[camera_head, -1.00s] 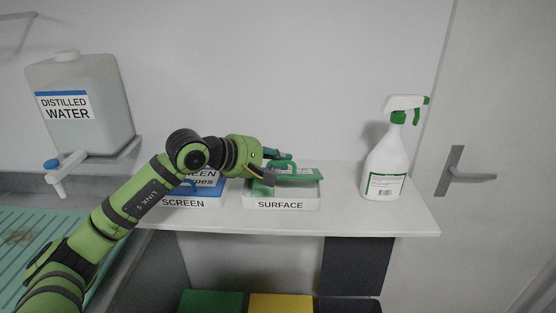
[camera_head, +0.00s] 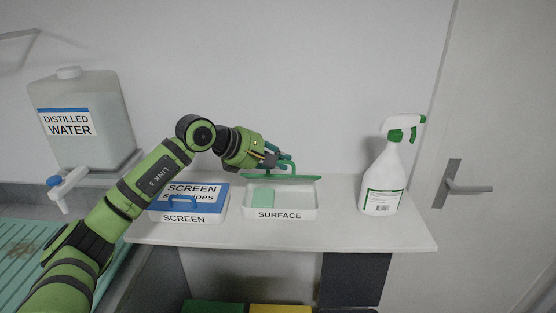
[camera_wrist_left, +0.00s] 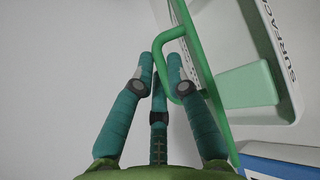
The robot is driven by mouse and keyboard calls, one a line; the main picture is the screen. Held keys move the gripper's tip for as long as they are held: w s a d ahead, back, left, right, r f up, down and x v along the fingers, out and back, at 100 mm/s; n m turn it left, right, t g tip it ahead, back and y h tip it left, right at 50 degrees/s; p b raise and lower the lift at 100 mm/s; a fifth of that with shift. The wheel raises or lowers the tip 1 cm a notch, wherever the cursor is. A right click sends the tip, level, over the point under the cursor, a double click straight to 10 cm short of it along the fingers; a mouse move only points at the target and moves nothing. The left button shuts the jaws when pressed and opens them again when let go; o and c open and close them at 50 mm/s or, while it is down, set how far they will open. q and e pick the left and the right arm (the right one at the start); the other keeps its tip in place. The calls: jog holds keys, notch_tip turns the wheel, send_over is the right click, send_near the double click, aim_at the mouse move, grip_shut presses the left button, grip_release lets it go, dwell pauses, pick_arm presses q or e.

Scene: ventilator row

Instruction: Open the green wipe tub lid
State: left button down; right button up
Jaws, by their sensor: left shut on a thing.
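The green lid (camera_head: 295,178) of the wipe tub is raised and tilted up at the back of the white tub marked SURFACE (camera_head: 279,214). The tub is open, and a pale green wipe block (camera_head: 264,197) shows inside at its left. My left gripper (camera_head: 281,162) is shut on the lid's green handle, above the tub's back edge. In the left wrist view the handle (camera_wrist_left: 180,40) passes between the fingertips (camera_wrist_left: 161,75), and the pale block (camera_wrist_left: 247,84) shows in the tub beyond the lid. My right gripper is not in view.
A tub marked SCREEN (camera_head: 184,218) with a blue lid stands left of the open tub. A white spray bottle (camera_head: 384,180) stands on the shelf at the right. A distilled water canister (camera_head: 85,125) is at the left. Bare shelf (camera_head: 340,232) lies between tub and bottle.

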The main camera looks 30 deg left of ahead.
pick_arm(q)
jog(key=shift+r, duration=0.1)
dwell(0.6)
jog(key=c, duration=1.5)
grip_release()
jog(key=shift+d, duration=0.1)
jog(key=shift+v, duration=6.1)
